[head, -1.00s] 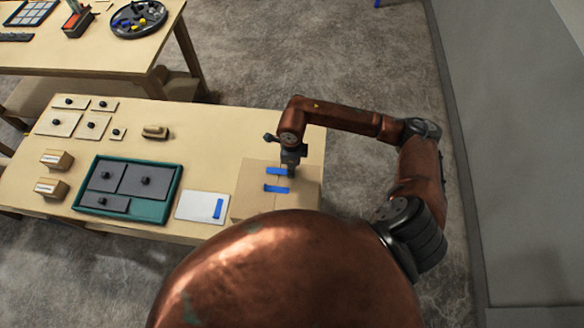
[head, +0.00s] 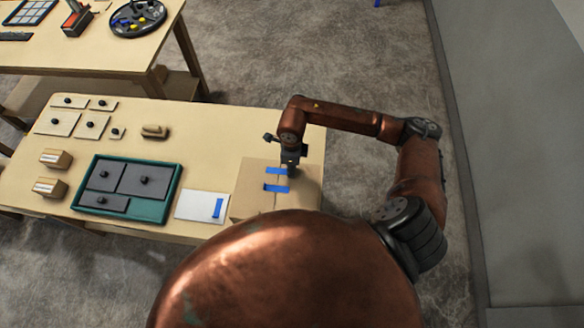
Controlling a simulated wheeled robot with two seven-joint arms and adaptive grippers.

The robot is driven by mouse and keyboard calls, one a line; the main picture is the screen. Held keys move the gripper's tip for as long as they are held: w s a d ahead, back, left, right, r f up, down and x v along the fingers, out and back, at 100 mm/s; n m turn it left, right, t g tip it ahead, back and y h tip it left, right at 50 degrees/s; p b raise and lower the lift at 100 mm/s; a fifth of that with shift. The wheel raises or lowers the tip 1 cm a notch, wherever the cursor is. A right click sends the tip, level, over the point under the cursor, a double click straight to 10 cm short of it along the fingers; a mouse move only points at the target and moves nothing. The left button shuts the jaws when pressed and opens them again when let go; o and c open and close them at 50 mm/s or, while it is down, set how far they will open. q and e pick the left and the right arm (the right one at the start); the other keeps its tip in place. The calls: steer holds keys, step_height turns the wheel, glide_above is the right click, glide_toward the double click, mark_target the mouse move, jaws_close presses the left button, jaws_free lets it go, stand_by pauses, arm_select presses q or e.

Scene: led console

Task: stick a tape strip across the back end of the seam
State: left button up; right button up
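A tan cardboard box (head: 248,188) sits at the right end of the near table, with a seam running front to back along its top. One blue tape strip (head: 276,171) lies across the seam towards the back, and a second blue strip (head: 276,188) lies across it further forward. A third blue strip (head: 218,208) is on a white sheet (head: 193,204) left of the box. My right gripper (head: 291,171) points down at the right end of the back strip; its fingers are too small to read. My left gripper is out of view.
A teal tray (head: 176,181) with grey knobbed panels lies left of the sheet. Knobbed plates (head: 58,123), small wooden blocks (head: 57,159) and a tan block (head: 154,132) stand further left. Another table (head: 110,55) stands behind.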

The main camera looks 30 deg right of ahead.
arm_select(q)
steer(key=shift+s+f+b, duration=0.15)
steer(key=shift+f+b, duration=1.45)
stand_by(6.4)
